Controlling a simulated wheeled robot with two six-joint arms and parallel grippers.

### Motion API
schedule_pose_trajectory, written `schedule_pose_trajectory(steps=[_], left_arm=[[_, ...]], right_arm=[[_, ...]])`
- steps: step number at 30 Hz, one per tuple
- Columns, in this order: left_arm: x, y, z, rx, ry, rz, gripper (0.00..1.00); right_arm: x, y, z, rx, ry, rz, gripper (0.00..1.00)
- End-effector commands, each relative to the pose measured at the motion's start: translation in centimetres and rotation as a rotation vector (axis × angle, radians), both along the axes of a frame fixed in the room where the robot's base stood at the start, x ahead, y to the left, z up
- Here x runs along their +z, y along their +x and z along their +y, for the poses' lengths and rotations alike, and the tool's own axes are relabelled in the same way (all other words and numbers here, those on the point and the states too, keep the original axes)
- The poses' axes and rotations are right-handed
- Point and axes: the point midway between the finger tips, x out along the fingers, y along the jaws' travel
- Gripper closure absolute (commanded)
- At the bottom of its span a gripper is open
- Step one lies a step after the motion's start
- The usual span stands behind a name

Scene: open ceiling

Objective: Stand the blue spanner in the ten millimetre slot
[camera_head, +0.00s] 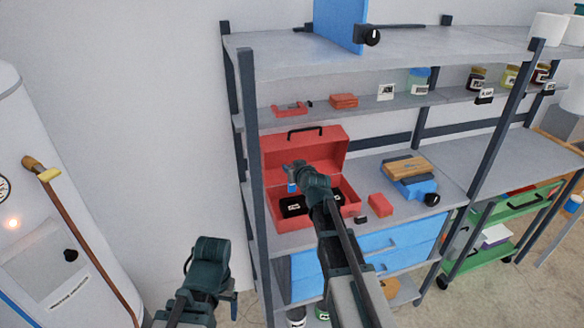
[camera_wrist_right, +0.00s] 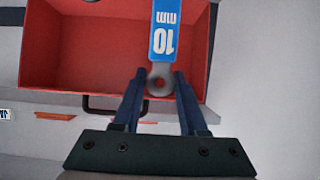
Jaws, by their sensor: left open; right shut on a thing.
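The blue spanner hangs in my right gripper (camera_head: 294,170); a small blue piece of it (camera_head: 292,187) shows in the head view. In the right wrist view the spanner's blue handle (camera_wrist_right: 165,35) reads "10 mm", and its grey ring end is between the fingers of my right gripper (camera_wrist_right: 160,84). The open red toolbox (camera_head: 272,220) is on the shelf, with black inserts (camera_head: 293,206) inside; my right arm partly covers them. The spanner is over the toolbox's left part. Individual slots are too small to tell. My left gripper (camera_head: 210,275) is open and empty, low beside the shelf.
A red block (camera_head: 380,205) and a small black piece (camera_head: 360,219) lie right of the toolbox. A wooden block on a blue tool (camera_head: 410,180) is further right. The rack post (camera_head: 252,150) stands close left of the toolbox; an upper shelf (camera_head: 300,118) is above it.

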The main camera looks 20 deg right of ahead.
Motion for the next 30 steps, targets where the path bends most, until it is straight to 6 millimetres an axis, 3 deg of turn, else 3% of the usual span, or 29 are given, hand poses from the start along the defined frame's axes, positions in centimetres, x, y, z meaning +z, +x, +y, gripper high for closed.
schedule_pose_trajectory(steps=[12,30], left_arm=[[-4.0,0.0,0.0,0.000,0.000,0.000,0.20],[-4.2,0.0,0.0,0.000,0.000,0.000,0.20]], right_arm=[[-4.0,0.0,0.0,0.000,0.000,0.000,1.00],[-4.2,0.0,0.0,0.000,0.000,0.000,1.00]])
